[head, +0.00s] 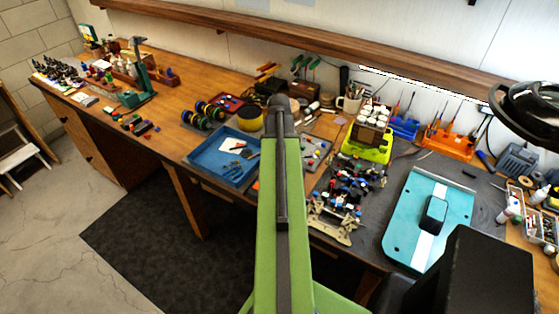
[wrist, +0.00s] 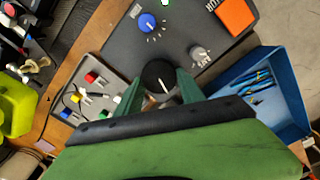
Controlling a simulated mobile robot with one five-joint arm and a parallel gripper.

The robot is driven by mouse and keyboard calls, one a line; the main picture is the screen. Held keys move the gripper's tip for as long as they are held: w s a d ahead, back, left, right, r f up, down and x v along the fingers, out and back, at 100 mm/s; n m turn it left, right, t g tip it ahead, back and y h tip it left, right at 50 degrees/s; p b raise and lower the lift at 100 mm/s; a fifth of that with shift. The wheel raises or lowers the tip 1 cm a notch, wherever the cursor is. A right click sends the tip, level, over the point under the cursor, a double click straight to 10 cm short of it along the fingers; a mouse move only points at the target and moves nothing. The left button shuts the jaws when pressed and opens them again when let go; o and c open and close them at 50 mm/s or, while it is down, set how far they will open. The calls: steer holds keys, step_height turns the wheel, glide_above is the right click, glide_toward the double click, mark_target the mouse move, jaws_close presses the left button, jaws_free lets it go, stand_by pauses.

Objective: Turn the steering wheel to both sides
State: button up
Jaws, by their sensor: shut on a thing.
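A dark control box (wrist: 120,42) fills the upper middle of the wrist view. It carries a round black knob with a white mark (wrist: 159,74), which I take to be the steering wheel. My gripper (wrist: 161,82) has its two green fingers on either side of this knob and is shut on it. The white mark runs slightly tilted from upper left to lower right. A blue knob (wrist: 148,22) and a small grey knob (wrist: 200,54) sit on the same box. In the head view my green arm hides the gripper and the black knob.
A blue tray with tools (head: 205,166) lies left of my arm. A small grey panel with coloured buttons (wrist: 88,98) is beside the box. Car parts (head: 345,185), a teal body shell (head: 405,220) and a lime crate (head: 368,150) crowd the bench to the right.

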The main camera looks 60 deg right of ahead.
steer(key=m, duration=0.5)
steer(key=shift+s+d, duration=0.1)
stand_by(0.5)
steer(key=o, duration=1.4)
steer(key=shift+c, duration=0.2)
step_height(320, 180, up, 17)
steer(key=p, duration=1.7)
steer(key=shift+r, duration=0.2)
steer(key=shift+f, duration=0.1)
